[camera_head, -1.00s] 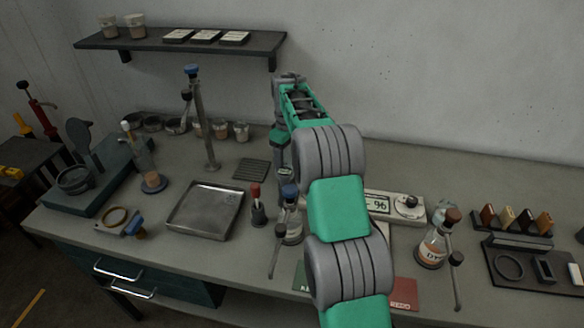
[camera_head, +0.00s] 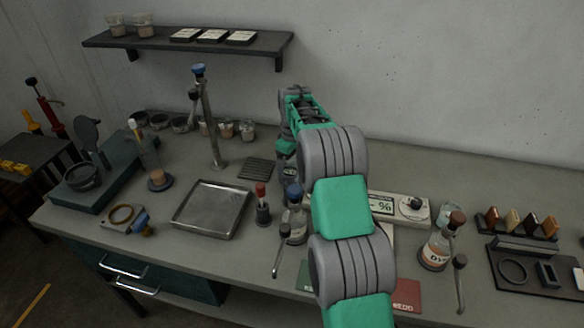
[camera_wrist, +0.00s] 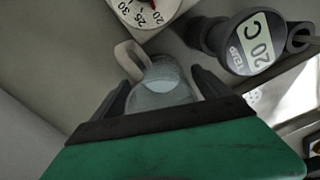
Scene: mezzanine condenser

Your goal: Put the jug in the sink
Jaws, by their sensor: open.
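The jug (camera_wrist: 163,92), clear glass with a pale handle at its upper left, shows in the wrist view. It sits between the two dark fingers of my gripper (camera_wrist: 160,95), which is open around it; I cannot tell whether either finger touches it. In the head view I cannot make out the jug or my fingertips behind my arm. The sink (camera_head: 211,209) looks like a shallow square steel basin on the bench, left of my arm. A tap (camera_head: 208,118) with a blue top stands behind it.
A red-topped bottle (camera_head: 263,205) and a blue-topped bottle (camera_head: 295,215) stand between the sink and my arm. A dial (camera_wrist: 148,12) and a round temperature gauge (camera_wrist: 249,45) are close to the jug. A dark slatted mat (camera_head: 257,168) lies behind the sink.

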